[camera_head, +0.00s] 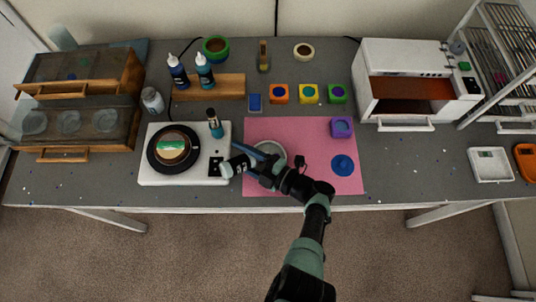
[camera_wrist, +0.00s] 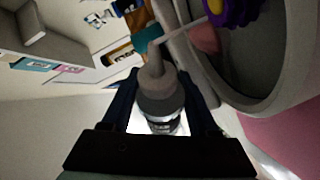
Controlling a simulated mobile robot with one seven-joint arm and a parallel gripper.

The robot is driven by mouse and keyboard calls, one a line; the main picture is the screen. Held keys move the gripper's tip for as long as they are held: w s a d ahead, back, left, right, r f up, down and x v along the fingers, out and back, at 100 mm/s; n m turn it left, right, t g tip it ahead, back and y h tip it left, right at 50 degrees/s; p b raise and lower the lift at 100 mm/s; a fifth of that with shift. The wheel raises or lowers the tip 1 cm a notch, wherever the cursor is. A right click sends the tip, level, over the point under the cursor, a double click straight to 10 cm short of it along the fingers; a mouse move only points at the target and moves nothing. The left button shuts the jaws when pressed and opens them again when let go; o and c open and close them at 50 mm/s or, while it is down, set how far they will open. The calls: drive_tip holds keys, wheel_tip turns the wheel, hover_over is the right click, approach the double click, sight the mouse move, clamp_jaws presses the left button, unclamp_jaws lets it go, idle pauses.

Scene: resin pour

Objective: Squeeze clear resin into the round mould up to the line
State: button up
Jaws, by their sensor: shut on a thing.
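My gripper (camera_head: 262,168) is shut on a pale bottle with a dark label (camera_head: 236,166), held on its side at the left of the pink mat. In the wrist view the bottle (camera_wrist: 160,103) lies between my fingers (camera_wrist: 162,108), its grey nozzle pointing away from me. The round mould (camera_head: 272,149) is a pale ring on the mat, partly hidden by my gripper. In the wrist view its wide rim (camera_wrist: 190,62) is close on the right. A thin pale streak runs from near the nozzle towards the mould; I cannot tell whether it is resin. The fill line is not discernible.
The pink mat (camera_head: 300,186) also carries a purple mould (camera_head: 342,127) and a blue disc (camera_head: 343,166). A white unit with a black turntable (camera_head: 150,155) stands to the left. Blue bottles (camera_head: 178,73) stand behind it. A white oven (camera_head: 405,60) is at the right.

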drive_tip(key=shift+c, duration=1.1)
wheel_tip(320, 180, up, 8)
drive_tip(key=p, duration=0.8)
drive_tip(key=shift+f, duration=0.2)
drive_tip(key=n+h+p, duration=0.2)
drive_tip(key=n+p, duration=0.1)
drive_tip(key=p, duration=0.2)
drive_tip(key=shift+n, duration=0.3)
